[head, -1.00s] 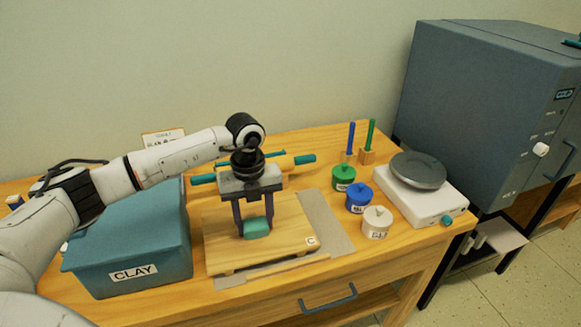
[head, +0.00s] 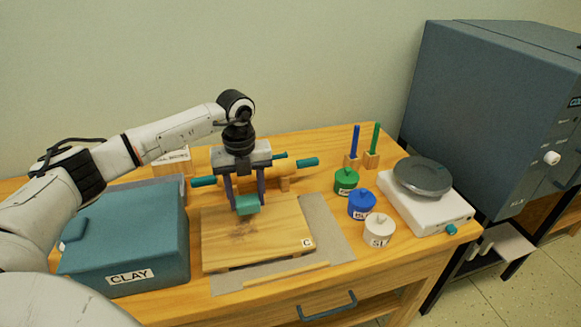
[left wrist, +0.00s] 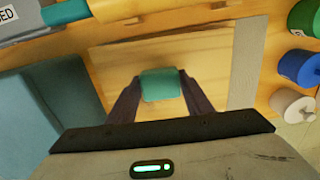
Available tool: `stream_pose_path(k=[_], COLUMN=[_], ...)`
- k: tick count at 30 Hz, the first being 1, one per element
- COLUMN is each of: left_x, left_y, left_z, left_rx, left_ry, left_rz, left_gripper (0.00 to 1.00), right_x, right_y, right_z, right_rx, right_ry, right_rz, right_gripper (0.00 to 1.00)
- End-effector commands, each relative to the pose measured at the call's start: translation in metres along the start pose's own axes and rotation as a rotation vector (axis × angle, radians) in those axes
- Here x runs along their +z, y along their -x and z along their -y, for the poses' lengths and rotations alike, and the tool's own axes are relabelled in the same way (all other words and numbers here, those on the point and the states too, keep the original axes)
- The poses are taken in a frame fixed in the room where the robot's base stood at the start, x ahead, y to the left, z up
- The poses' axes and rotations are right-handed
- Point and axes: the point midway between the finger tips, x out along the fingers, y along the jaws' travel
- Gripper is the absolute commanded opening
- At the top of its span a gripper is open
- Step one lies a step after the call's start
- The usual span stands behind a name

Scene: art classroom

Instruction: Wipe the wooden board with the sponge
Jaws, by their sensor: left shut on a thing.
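The wooden board (head: 265,238) lies on a grey mat on the table, with a "C" label at its front right corner and a darkish smudge (head: 240,228) near its middle. My left gripper (head: 246,204) is shut on the teal sponge (head: 247,206), over the board's back part. In the left wrist view the sponge (left wrist: 160,84) sits between the two dark fingers, over the board (left wrist: 203,82). Whether the sponge touches the board is hard to tell. My right gripper is not in view.
A teal CLAY bin (head: 125,235) stands left of the board. A rolling pin with teal handles (head: 308,162) lies behind it. Green (head: 346,181), blue (head: 362,204) and white (head: 380,229) lidded jars stand to the right, beside a scale (head: 430,203). A large grey-blue cabinet (head: 480,100) is at far right.

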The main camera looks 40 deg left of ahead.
Motion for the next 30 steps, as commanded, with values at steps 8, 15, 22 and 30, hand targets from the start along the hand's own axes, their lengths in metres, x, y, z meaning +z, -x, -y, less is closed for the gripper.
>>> stream_pose_path(k=[8, 15, 22, 30], left_x=[0.000, 0.000, 0.000, 0.000], left_y=[0.030, 0.046, 0.052, 0.053], left_z=[-0.002, -0.003, -0.004, -0.004], left_rx=[0.001, -0.001, 0.001, 0.001], left_ry=[0.002, 0.005, 0.006, 0.006], left_rz=[-0.001, -0.001, -0.002, -0.002], left_gripper=[0.28, 0.28, 0.28, 0.28], right_x=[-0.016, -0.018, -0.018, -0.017], right_y=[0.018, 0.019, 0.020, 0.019], right_z=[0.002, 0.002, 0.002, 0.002], right_rx=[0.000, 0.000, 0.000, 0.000], right_ry=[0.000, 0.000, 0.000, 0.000], right_rz=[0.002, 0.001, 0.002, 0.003], right_gripper=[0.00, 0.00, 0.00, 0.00])
